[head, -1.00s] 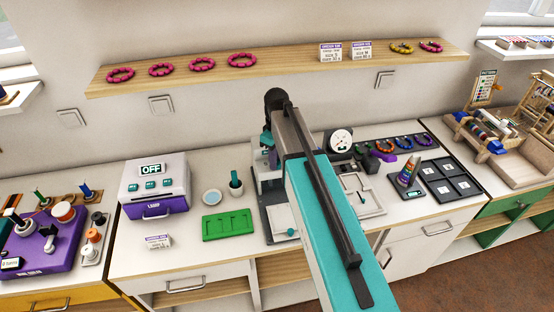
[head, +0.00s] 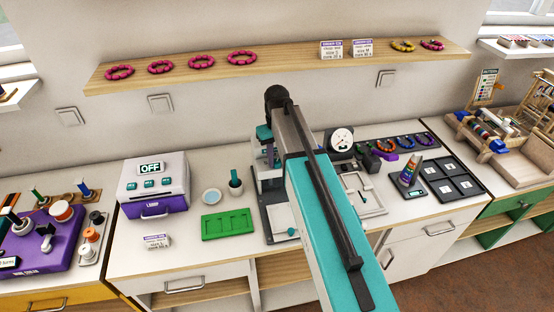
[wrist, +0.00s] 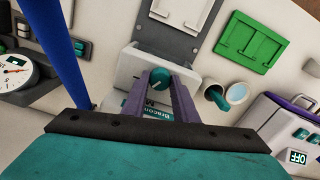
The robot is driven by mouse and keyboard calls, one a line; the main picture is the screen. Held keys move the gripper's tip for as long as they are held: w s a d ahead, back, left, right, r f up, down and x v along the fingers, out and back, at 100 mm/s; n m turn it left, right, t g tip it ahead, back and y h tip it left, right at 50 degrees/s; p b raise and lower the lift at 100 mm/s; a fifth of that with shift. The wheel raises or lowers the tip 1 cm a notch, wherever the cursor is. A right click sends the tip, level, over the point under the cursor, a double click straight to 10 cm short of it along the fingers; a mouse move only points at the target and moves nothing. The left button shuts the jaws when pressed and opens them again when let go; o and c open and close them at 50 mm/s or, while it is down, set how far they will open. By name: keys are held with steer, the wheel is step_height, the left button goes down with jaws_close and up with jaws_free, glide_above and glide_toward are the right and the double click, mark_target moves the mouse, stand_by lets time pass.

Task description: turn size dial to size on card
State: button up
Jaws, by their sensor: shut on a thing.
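In the wrist view, the purple fingers of my gripper (wrist: 159,88) point at a grey-white machine and close around a round teal knob (wrist: 159,76), the size dial. A pale line shows on the knob, but I cannot read its size setting. A small white card (head: 157,241) with a purple header stands on the counter front. Two similar cards stand on the shelf, a left one (head: 331,49) and a right one (head: 361,48). Their print is too small to read surely.
A green tray (head: 228,224), a small bowl (head: 212,197) and a cup (head: 236,186) sit left of the machine. A white-and-purple box marked OFF (head: 151,168) is further left. A round gauge (head: 340,140) stands right of my arm. Counter around the small card is clear.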

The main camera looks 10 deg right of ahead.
mark_target(277, 161)
steer(key=shift+m, duration=1.3)
steer(key=o, duration=1.1)
steer(key=shift+c, duration=0.2)
steer(key=shift+r, duration=0.1)
step_height(277, 161, up, 14)
steer(key=p, duration=0.5)
steer(key=shift+f, duration=0.2)
